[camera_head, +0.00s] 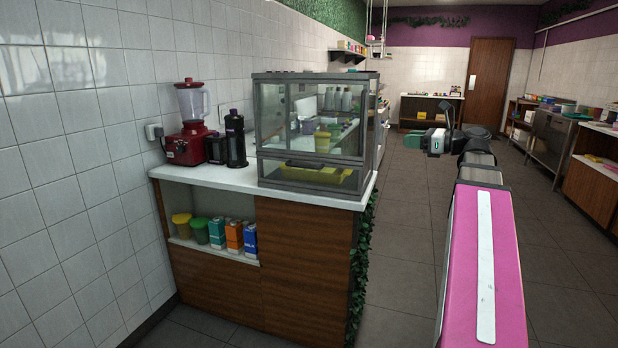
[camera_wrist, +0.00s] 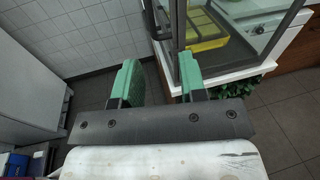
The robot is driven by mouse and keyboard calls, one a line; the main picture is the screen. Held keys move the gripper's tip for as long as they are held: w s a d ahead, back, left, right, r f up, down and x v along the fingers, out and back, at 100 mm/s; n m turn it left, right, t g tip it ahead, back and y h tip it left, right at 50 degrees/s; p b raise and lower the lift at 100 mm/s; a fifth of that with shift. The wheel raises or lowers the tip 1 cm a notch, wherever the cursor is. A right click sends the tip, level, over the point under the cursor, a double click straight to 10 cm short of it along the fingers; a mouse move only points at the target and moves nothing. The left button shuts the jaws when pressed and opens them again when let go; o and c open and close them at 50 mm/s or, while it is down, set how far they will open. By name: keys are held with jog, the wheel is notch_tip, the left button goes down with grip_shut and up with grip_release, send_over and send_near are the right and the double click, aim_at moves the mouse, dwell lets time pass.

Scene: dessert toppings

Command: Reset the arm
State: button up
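My pink arm (camera_head: 482,255) reaches up at the right of the head view, over the floor beside the counter. My gripper (camera_head: 425,142) is at its far end, small in the head view. In the wrist view my gripper (camera_wrist: 155,85) shows two green fingers held apart, with nothing between them. The fingers point toward the tiled wall and floor. The right finger overlaps the corner of the glass case in that view; whether it touches cannot be told.
A glass case (camera_head: 311,130) with a yellow tray (camera_head: 315,176) stands on the white counter (camera_head: 222,178). A red blender (camera_head: 188,135) and a black bottle (camera_head: 235,139) stand to its left. Cartons (camera_head: 234,236) sit on the shelf below. Floor (camera_head: 398,230) is open right of the counter.

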jog(key=a+f+n+g+h, duration=0.25)
jog(key=a+f+n, duration=0.2)
jog(key=f, duration=1.05)
jog(key=a+f+n+g+h, duration=0.2)
jog(key=a+f+n+h, duration=0.25)
jog(key=f, duration=1.05)
jog(key=s+a+f+n+g+h, duration=0.1)
jog(key=s+f+n+h, duration=0.1)
jog(key=f+n, duration=0.3)
jog(key=s+a+f+n+g+h, duration=0.1)
jog(key=s+f+n, duration=0.4)
jog(key=f, duration=0.5)
jog(key=s+a+f+n+g+h, duration=0.1)
jog(key=s+f+n+g+h, duration=0.1)
jog(key=f, duration=0.6)
jog(key=s+n+h, duration=0.1)
jog(key=n+h, duration=0.1)
jog(key=shift+s+n+g+h, duration=0.3)
jog(key=shift+n+g, duration=0.05)
jog(key=shift+n, duration=0.05)
